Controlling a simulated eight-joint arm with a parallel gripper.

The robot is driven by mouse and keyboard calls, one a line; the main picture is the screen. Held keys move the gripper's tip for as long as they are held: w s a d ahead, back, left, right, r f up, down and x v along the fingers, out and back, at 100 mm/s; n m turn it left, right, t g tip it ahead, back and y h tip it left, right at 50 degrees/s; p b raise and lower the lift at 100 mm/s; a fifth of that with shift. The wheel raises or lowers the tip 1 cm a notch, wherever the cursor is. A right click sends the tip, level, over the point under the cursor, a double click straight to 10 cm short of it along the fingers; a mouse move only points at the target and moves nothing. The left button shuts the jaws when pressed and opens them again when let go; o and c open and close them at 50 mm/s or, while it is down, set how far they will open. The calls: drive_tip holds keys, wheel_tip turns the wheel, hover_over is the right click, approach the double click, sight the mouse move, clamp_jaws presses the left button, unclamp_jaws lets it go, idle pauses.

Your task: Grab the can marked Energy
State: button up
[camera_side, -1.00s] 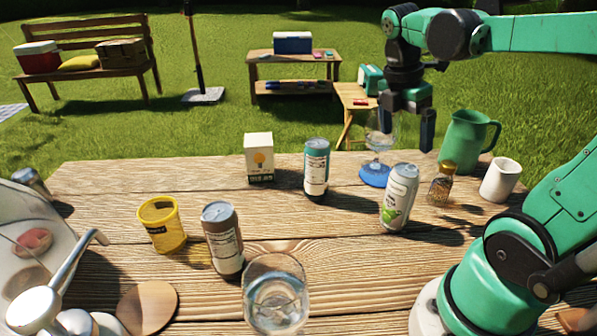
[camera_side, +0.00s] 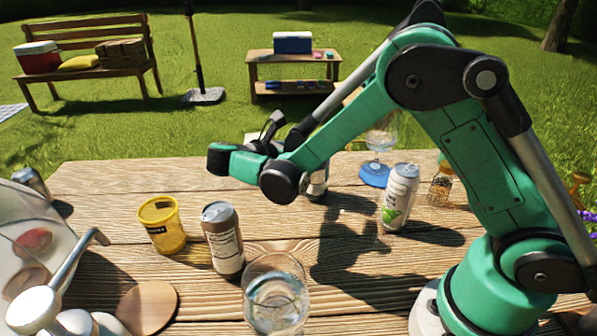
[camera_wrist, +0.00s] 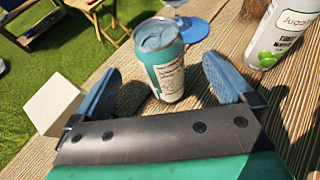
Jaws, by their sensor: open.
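No label reading "Energy" can be made out. A teal and white can (camera_wrist: 170,75) stands upright in the wrist view, between and just beyond my open, empty fingers (camera_wrist: 162,82). In the side view my arm hides most of this can (camera_side: 318,188), and my gripper (camera_side: 272,128) is partly hidden too. A brown-grey can (camera_side: 223,240) stands in the middle left of the table. A white can with green fruit (camera_side: 400,198) stands to the right; it also shows at the wrist view's upper right (camera_wrist: 283,30). Another can (camera_side: 31,181) is at the far left edge.
A white box (camera_wrist: 52,103) is close to my left finger in the wrist view.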

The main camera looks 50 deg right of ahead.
drive_tip(key=x, duration=0.5)
drive_tip(key=shift+d+f, duration=0.25)
drive_tip(key=shift+d, duration=0.05)
clamp_jaws()
drive_tip(key=shift+r, duration=0.15)
